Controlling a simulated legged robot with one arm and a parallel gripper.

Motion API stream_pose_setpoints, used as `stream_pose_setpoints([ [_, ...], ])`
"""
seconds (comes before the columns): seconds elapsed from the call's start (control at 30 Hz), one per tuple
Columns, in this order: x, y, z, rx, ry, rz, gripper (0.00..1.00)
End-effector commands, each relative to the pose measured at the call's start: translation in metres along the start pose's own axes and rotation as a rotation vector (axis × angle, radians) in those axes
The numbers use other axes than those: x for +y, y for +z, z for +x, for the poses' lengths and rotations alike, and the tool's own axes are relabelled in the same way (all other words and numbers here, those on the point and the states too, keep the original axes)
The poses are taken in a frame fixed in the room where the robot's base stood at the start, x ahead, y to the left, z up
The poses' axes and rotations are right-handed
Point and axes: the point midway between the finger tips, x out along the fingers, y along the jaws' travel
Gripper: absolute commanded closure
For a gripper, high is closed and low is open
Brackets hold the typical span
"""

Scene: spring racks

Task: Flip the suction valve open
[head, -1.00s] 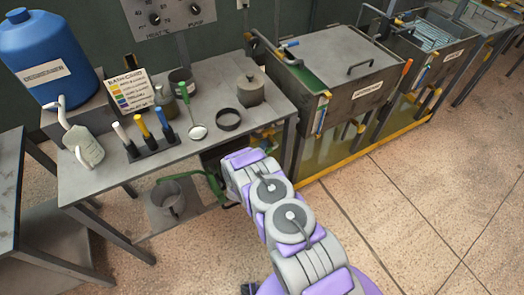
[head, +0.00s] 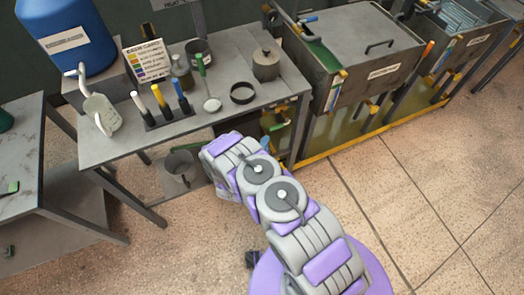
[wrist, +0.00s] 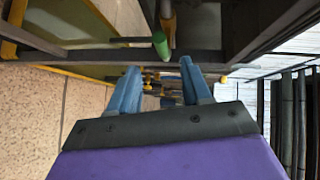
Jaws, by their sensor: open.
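My gripper (wrist: 160,68) shows in the wrist view with its two blue fingers apart and nothing between them. Beyond the fingers are small yellow and blue fittings (wrist: 152,80), too small to tell which is the suction valve. A green-ended rod (wrist: 160,45) is just above the gap between the fingertips, apart from them as far as I can tell. In the head view my arm reaches under the right end of the bench, and its links mostly hide the gripper. Green and yellow parts (head: 275,121) show under the bench there.
The grey bench (head: 222,112) carries a pot (head: 266,64), a black ring (head: 242,93) and a rack of colored handles (head: 166,118). Metal tanks (head: 362,60) stand to the right.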

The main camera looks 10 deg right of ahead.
Motion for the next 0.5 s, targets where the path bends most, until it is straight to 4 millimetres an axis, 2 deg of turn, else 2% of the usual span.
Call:
stream_pose_setpoints([
  [0.1,-0.001,0.000,-0.022,-0.003,0.001,-0.004,0.52],
  [0.2,0.000,0.000,-0.033,-0.002,0.001,-0.001,0.52],
  [0.5,0.000,-0.001,-0.044,0.002,0.000,0.002,0.52],
])
